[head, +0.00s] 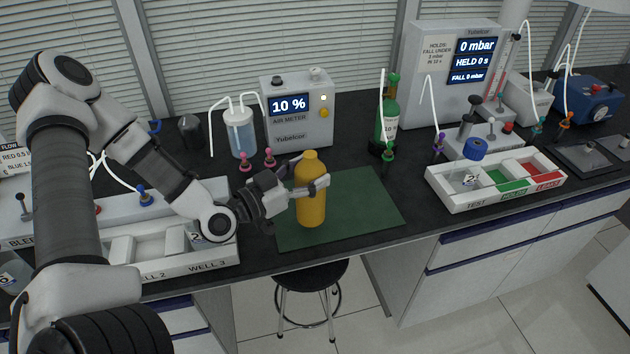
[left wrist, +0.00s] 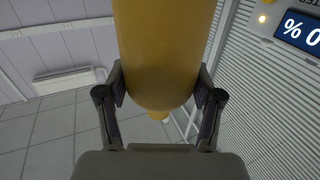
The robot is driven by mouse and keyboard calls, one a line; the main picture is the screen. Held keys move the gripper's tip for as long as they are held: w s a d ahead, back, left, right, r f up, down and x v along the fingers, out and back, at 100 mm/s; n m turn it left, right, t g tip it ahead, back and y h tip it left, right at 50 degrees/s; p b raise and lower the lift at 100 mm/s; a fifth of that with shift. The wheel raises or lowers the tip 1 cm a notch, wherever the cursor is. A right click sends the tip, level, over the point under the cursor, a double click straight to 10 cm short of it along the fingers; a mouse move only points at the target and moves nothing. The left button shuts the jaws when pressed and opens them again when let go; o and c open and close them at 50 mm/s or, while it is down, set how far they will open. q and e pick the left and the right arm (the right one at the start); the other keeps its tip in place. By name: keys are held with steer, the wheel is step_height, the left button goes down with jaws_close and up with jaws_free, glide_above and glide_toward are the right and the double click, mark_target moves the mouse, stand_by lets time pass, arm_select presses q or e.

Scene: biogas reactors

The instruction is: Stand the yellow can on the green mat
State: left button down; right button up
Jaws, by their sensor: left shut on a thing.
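The yellow can (head: 312,205) is upright at the left part of the green mat (head: 365,205). I cannot tell whether its base touches the mat. My left gripper (head: 318,184) is shut on the can's upper body, coming from the left. In the left wrist view the yellow can (left wrist: 165,50) fills the middle, with a finger of the left gripper (left wrist: 160,95) on each side of it. My right gripper is not in view.
The air meter (head: 298,112) stands behind the mat. A green bottle (head: 387,115) is at the mat's back right. A white tray with TEST, green and red compartments (head: 470,205) is to the right. A white well tray (head: 160,265) is at left. The mat's right part is clear.

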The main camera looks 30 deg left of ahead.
arm_select(q)
steer(key=w+a+f, duration=0.1)
steer(key=w+f, duration=0.3)
steer(key=shift+a+f+b, duration=0.15)
steer(key=shift+a+b, duration=0.05)
steer(key=shift+b, duration=0.1)
steer(key=shift+c, duration=0.9)
jaws_free()
steer(key=shift+w, duration=0.1)
